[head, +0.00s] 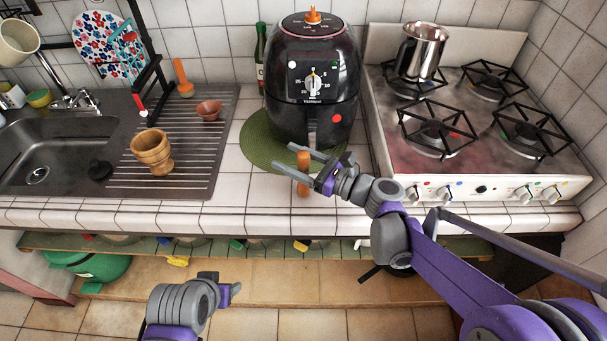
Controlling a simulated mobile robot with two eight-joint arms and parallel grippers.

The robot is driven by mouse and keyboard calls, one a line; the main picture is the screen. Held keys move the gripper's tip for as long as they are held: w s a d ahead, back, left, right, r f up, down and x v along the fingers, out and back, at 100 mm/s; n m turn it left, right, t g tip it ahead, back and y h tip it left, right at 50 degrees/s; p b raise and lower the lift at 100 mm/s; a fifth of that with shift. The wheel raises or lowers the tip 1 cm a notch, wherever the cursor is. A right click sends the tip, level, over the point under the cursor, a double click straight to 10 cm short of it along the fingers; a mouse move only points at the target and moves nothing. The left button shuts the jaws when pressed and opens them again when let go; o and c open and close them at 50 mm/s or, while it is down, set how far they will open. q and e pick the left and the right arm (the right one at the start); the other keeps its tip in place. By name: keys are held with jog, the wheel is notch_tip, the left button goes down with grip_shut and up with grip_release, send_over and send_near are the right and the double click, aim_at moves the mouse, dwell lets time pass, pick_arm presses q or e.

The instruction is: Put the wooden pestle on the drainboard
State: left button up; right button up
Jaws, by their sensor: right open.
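The wooden pestle (303,187) stands on the white tiled counter, in front of the black air fryer. My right gripper (296,161) is open at the pestle, with a finger crossing in front of it; the pestle shows above and below that finger. I cannot tell whether they touch. The drainboard (222,130) is the ribbed metal area right of the sink, at the left. My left gripper (230,292) is low in front of the counter, away from the pestle; its jaw opening is not clear.
On the drainboard are a wooden mortar (152,153), a small terracotta bowl (209,110), an orange utensil (183,80) and a black rack (150,85). The air fryer (312,85) stands on a green mat (252,140). A stove (470,165) with a metal pitcher (424,50) is right.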

grip_shut()
jog(key=shift+r, duration=0.1)
dwell(0.3)
